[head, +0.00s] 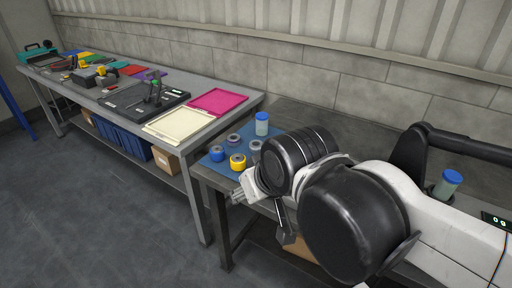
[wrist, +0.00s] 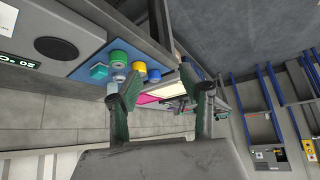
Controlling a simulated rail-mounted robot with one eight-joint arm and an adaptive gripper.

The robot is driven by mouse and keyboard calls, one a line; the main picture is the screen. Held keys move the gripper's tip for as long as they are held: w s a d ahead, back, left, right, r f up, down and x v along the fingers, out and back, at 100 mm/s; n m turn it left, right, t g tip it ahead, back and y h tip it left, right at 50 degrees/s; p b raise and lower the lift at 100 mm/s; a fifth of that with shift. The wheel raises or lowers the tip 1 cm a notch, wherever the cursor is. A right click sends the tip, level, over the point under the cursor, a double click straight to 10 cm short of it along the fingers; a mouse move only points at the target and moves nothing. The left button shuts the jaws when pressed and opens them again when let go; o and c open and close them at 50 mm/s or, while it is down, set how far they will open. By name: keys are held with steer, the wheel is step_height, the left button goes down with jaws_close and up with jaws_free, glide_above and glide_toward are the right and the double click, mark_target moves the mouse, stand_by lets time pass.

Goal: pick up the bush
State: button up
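Several ring-shaped parts lie on a blue mat (head: 207,162) at the near bench's left end: a blue ring (head: 217,153), a yellow ring (head: 238,162) and grey rings, one of them here (head: 234,139). I cannot tell which one is the bush. The wrist view also shows the yellow ring (wrist: 154,75) and the blue ring (wrist: 138,67), seen between and beyond the fingers. My gripper (wrist: 160,92) is open, with nothing between its fingers. In the head view it (head: 238,197) is off the bench's front side, near the mat, and my arm hides part of the bench.
A jar with a blue lid (head: 262,124) stands at the mat's back; another jar (head: 447,184) stands farther right. A long bench to the left holds a cream tray (head: 180,125), a magenta tray (head: 218,101) and tools. The floor in front is clear. A block wall stands behind.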

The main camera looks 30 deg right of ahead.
steer(key=shift+s+d, duration=0.1)
steer(key=shift+s, duration=0.1)
steer(key=o, duration=0.6)
steer(key=shift+w, duration=0.1)
